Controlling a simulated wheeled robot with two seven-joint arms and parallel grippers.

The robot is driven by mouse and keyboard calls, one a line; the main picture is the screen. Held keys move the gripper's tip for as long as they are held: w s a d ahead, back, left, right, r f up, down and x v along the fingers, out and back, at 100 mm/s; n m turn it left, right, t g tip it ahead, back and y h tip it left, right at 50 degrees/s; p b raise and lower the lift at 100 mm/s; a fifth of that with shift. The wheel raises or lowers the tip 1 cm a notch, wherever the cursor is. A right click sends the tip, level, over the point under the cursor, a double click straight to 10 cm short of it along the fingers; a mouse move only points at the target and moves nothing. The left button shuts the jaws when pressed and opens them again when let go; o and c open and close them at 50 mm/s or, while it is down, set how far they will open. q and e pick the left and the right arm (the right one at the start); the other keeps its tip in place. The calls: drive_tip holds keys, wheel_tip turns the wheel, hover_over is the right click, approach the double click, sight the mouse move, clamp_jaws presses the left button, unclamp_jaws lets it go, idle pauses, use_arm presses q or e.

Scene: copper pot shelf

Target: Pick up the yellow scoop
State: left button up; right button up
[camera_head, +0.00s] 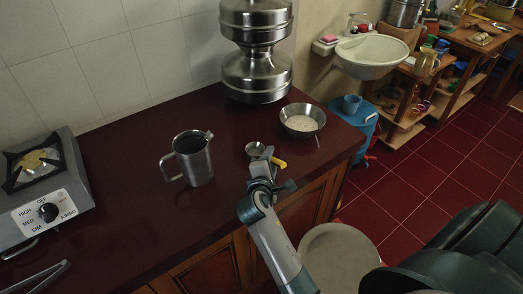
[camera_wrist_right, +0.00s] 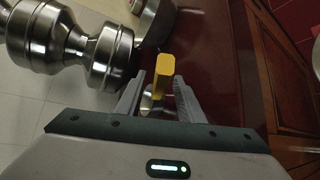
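The yellow scoop has a small round metal bowl (camera_head: 255,149) and a yellow handle (camera_head: 279,163), and lies near the front edge of the dark red counter. My right gripper (camera_head: 268,158) is at the scoop and hides part of it in the head view. In the right wrist view the yellow handle (camera_wrist_right: 167,72) shows between the two spread fingers of the right gripper (camera_wrist_right: 159,84), with gaps at the sides. I cannot tell how far the fingertips reach down around it. My left gripper is not in view.
A metal mug (camera_head: 194,160) stands left of the scoop. A metal bowl (camera_head: 302,120) with pale contents is behind it, and a tall steel container (camera_head: 257,75) is at the wall. A stove (camera_head: 45,190) is at the far left. A round stool (camera_head: 338,262) is below the counter front.

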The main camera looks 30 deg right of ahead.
drive_tip(key=shift+w+d+f, duration=0.2)
drive_tip(key=shift+w, duration=0.15)
drive_tip(key=shift+s+a+r, duration=0.15)
drive_tip(key=shift+r, duration=0.05)
drive_tip(key=c, duration=0.6)
clamp_jaws()
drive_tip(key=shift+r, duration=0.8)
wheel_tip(320, 180, up, 3)
drive_tip(key=shift+f+b, duration=0.2)
drive_tip(key=shift+b, duration=0.2)
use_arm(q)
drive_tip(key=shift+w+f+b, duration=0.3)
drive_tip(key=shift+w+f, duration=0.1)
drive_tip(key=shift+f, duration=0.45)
use_arm(e)
drive_tip(key=s+d+r, duration=0.5)
drive_tip(key=s+r, duration=0.1)
drive_tip(key=s, duration=0.4)
drive_tip(key=shift+s+r, duration=0.25)
drive_tip(key=shift+r, duration=0.15)
